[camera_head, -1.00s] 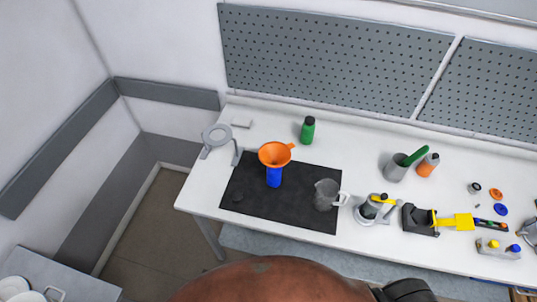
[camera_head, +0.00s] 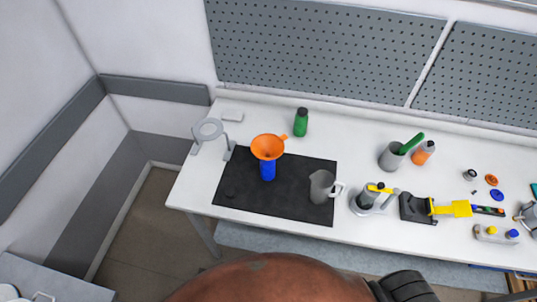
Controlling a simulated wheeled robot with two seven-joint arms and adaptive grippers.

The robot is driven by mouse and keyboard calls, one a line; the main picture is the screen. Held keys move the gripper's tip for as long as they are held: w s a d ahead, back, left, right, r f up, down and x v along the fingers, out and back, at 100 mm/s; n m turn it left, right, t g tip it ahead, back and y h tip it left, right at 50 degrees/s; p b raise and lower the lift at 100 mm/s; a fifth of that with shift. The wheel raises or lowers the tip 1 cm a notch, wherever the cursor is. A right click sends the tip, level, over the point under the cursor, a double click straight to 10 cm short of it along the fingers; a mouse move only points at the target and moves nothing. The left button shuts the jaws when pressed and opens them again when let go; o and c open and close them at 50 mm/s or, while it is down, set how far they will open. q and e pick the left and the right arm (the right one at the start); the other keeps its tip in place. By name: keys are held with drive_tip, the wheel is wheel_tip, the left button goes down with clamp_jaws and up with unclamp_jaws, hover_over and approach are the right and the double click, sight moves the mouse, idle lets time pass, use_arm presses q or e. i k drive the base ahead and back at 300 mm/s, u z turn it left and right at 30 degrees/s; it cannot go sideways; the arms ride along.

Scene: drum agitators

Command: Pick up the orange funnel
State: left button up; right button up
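The orange funnel (camera_head: 267,147) sits upright on top of a blue bottle (camera_head: 267,171). The bottle stands on a black mat (camera_head: 285,205) on the white table (camera_head: 190,190). The funnel has a small tab on its right side. Neither of my grippers shows in the head view, so their state cannot be seen.
A grey ring stand (camera_head: 208,130) is left of the funnel and a green bottle (camera_head: 301,122) is behind it. A grey jug (camera_head: 321,186) stands on the mat to the right. Several tools and parts, including a yellow scoop (camera_head: 452,208), fill the right side.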

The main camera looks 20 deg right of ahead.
sight(266, 147)
drive_tip(key=z, duration=1.3)
drive_tip(key=k, duration=0.55)
drive_tip(key=u, duration=1.35)
